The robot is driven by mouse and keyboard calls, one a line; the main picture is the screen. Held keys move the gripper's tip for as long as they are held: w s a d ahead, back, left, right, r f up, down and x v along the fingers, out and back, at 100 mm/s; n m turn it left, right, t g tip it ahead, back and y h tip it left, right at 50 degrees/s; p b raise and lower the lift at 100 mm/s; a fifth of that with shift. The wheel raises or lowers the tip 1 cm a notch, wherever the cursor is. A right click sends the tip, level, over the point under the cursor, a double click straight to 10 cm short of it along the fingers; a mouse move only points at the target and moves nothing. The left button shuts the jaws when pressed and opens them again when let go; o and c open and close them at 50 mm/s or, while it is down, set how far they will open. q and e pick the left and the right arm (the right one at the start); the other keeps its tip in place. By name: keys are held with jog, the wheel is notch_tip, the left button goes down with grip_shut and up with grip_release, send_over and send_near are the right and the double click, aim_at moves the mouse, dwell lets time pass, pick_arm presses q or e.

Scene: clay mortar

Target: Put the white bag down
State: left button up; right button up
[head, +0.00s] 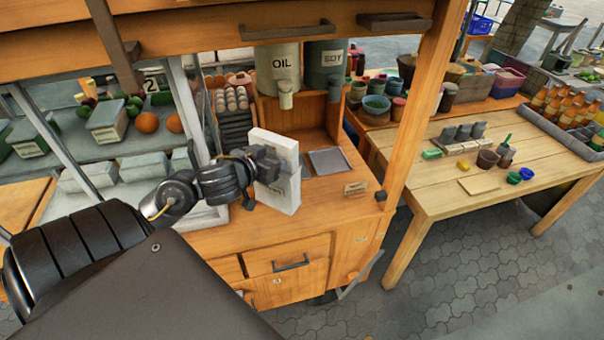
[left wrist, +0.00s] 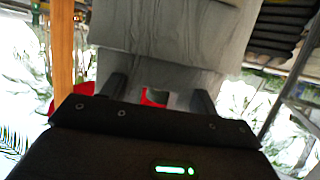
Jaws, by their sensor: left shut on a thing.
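The white bag (head: 285,203) is a tall, flat, box-like pack in the head view, upright at the front of the wooden cart's counter (head: 328,190). My left gripper (head: 268,163) is shut on its upper part from the left side. I cannot tell whether the bag's bottom touches the counter. In the left wrist view the bag (left wrist: 170,40) fills the upper middle as a pale grey, creased surface, with my left gripper's fingers (left wrist: 160,92) against its lower part. My right gripper is not in view.
A flat metal tray (head: 329,161) lies right of the bag on the counter. OIL (head: 278,68) and SOY (head: 325,62) containers stand behind. A cart post (head: 420,105) rises at the right. A wooden table (head: 455,190) with small pots stands further right. Egg trays (head: 233,100) are behind left.

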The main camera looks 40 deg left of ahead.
pick_arm(q)
jog(key=w+a+f+b, duration=0.2)
jog(key=w+f, duration=1.1)
jog(key=w, duration=0.1)
jog(key=shift+a, duration=0.15)
dwell(0.4)
jog(key=o, duration=1.1)
jog(key=shift+f, duration=0.1)
jog(key=shift+c, duration=0.2)
